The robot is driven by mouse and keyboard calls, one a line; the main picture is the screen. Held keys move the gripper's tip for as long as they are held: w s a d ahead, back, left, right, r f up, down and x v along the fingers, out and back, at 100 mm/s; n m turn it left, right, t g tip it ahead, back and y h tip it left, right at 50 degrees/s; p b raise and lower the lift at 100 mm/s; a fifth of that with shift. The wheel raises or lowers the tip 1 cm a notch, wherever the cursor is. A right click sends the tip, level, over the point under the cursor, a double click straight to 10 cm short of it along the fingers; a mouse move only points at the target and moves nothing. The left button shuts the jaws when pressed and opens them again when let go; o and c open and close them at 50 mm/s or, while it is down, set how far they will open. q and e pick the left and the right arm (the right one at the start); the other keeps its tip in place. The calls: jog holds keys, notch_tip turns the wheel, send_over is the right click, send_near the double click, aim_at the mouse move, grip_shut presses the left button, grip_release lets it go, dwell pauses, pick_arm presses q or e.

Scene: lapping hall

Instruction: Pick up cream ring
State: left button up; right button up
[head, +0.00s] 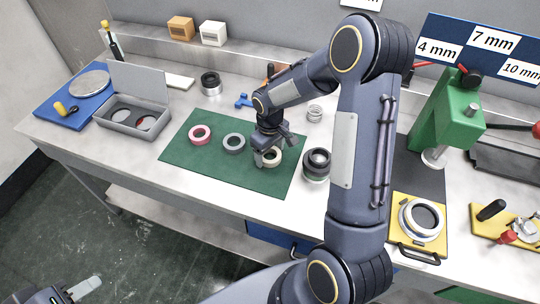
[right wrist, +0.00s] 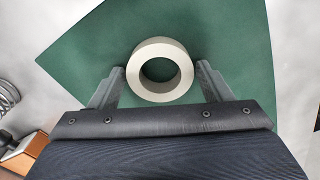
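The cream ring (right wrist: 160,70) lies flat on the green mat (right wrist: 85,55) in the right wrist view. In the head view the cream ring (head: 272,156) is partly hidden by my right gripper. My right gripper (right wrist: 160,80) is open above it, one finger on each side of the ring with gaps visible; whether the fingers reach down to the mat is unclear. In the head view my right gripper (head: 268,150) is over the right part of the mat. My left gripper (head: 85,288) is at the lower left, away from the table; its finger opening is unclear.
A pink ring (head: 200,134) and a grey ring (head: 234,143) lie left of the cream ring. A dark round part (head: 317,163) stands just right of the mat. A grey open case (head: 138,115) sits to the left. A green press (head: 445,120) stands at the right.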

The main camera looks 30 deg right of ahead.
jog(key=c, duration=0.7)
jog(key=shift+c, duration=0.3)
jog(key=shift+r, duration=0.15)
